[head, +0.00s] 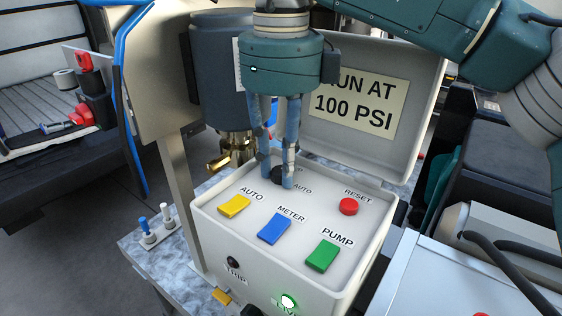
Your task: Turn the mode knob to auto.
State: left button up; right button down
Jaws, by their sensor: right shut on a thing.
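The mode knob (278,174) is a small dark knob on the top panel of the white control box (333,252). A label reading AUTO is printed to its right, and another label behind it is mostly hidden. My right gripper (277,178) points down from above and is shut on the knob, with a blue-grey finger on each side. The fingers hide much of the knob, so its pointing direction cannot be told. My left gripper is not in view.
The panel holds a yellow AUTO switch (234,206), a blue METER switch (274,229), a green PUMP switch (322,255) and a red RESET button (348,206). The open lid (362,125) stands behind. A dark cylinder (217,75) with brass fittings (235,150) is close at left.

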aim_at(281, 170)
jog(key=shift+w+r, duration=0.1)
jog(key=c, duration=1.5)
grip_release()
jog(key=shift+o, duration=0.2)
notch_tip(281, 170, up, 12)
